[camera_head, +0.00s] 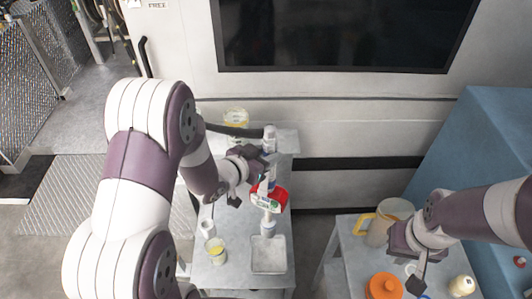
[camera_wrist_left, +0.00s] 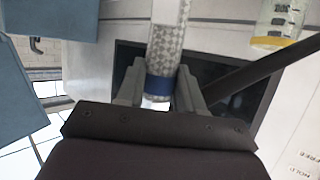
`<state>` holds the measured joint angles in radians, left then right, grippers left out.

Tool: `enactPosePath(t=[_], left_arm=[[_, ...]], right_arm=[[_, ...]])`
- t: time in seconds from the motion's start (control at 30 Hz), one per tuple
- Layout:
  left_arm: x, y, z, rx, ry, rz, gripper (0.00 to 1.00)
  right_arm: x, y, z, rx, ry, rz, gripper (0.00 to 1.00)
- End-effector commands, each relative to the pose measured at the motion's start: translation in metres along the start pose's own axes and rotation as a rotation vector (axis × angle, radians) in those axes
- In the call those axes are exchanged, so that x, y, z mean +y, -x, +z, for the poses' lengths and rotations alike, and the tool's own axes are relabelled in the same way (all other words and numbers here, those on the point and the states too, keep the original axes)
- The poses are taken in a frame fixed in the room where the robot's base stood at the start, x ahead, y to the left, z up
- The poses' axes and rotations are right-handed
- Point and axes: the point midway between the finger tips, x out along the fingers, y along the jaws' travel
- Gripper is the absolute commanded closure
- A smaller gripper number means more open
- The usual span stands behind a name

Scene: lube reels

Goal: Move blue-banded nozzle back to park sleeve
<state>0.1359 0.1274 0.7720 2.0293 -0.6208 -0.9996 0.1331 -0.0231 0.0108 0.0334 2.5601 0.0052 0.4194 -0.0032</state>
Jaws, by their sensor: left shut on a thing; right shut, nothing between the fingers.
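My left gripper (camera_head: 264,168) is shut on the blue-banded nozzle, above the left table. In the left wrist view, the nozzle's blue band (camera_wrist_left: 159,86) sits between the two fingers, with a grey patterned length above it. In the head view, a grey upright piece (camera_head: 269,140) shows just beyond the gripper, and a red part with a white label (camera_head: 268,198) shows just below it. A white cylinder (camera_head: 268,226) stands under the red part. I cannot tell which thing is the park sleeve. My right gripper (camera_head: 418,281) is shut and empty over the right table.
A shallow grey tray (camera_head: 269,269), a yellow-filled cup (camera_head: 216,250) and a small white cylinder (camera_head: 207,227) are on the left table. A pitcher with a yellow handle (camera_head: 384,215), an orange-lidded jar (camera_head: 383,287) and a cream bottle (camera_head: 461,286) stand around my right gripper.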

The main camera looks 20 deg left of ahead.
Motion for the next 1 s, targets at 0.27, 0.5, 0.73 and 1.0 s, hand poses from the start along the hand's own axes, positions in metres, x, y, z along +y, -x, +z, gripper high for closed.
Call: enactPosePath(t=[0.27, 0.5, 0.73, 1.0], left_arm=[[-0.0004, -0.0003, -0.0012, 0.004, -0.002, -0.001, 1.00], [-0.0004, -0.0021, 0.0032, 0.004, -0.002, -0.001, 1.00], [-0.0003, -0.0026, 0.0050, 0.003, -0.001, 0.000, 1.00], [-0.0001, -0.0025, 0.0058, 0.000, -0.001, 0.000, 0.34]], right_arm=[[0.0000, -0.0003, 0.0000, 0.000, 0.000, 0.000, 1.00], [0.0000, -0.0046, 0.0005, 0.000, 0.000, 0.000, 1.00], [0.0000, -0.0058, 0.0006, 0.000, 0.000, 0.000, 1.00], [0.0000, -0.0058, 0.0006, 0.000, 0.000, 0.000, 1.00]])
